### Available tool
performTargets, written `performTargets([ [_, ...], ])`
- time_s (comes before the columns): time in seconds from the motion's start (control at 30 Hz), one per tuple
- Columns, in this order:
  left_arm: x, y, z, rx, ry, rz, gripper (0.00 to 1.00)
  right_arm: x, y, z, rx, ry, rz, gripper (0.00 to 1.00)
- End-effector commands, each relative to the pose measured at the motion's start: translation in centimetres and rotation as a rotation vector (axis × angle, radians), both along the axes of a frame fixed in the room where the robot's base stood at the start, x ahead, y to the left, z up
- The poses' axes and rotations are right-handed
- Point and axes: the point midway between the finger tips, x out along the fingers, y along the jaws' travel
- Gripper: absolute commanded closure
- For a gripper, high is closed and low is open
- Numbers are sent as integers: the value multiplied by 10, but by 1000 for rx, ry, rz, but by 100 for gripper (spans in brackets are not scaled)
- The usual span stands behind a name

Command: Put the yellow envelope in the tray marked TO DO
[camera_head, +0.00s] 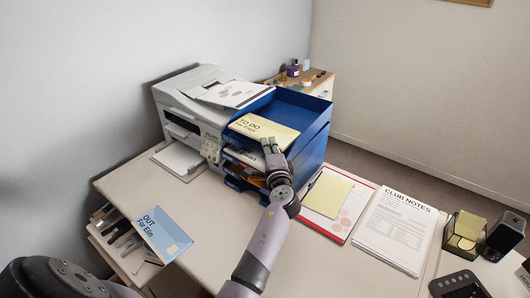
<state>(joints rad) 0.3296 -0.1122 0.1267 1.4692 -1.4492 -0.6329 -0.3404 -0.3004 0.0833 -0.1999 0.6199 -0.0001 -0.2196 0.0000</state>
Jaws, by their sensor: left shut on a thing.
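The yellow envelope (262,129), printed "TO DO" and a smaller second line, is at the front of the top tray (300,112) of a blue stacked letter tray. My left gripper (270,147) is shut on the envelope's near edge. The envelope lies over the tray's front opening; I cannot tell whether it touches the tray floor. The front of the top tray is hidden by the envelope and gripper, so I cannot read a tray mark there. Lower trays hold papers, partly behind my arm. My right gripper is not in view.
A white printer (205,110) stands left of the trays. A blue envelope (162,233) marked "OUT" lies at the desk's left edge. A clipboard with a yellow pad (328,195), club notes (398,228) and a note holder (464,232) are on the right. The front middle desk is clear.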

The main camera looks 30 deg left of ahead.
Motion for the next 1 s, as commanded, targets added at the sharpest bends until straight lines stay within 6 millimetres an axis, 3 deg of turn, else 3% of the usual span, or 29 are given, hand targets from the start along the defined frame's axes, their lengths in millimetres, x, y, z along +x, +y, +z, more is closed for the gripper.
performTargets([
  [0.27, 1, 0, -1, -1, 2, 0, 100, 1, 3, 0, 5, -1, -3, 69],
  [0.3, 1, 0, -1, -1, 2, 0, 91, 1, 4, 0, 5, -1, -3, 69],
  [0.63, 1, 0, -2, -1, 4, 0, 69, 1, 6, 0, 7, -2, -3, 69],
  [1.0, 0, 0, -5, -4, 7, 0, 69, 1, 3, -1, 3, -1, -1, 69],
])
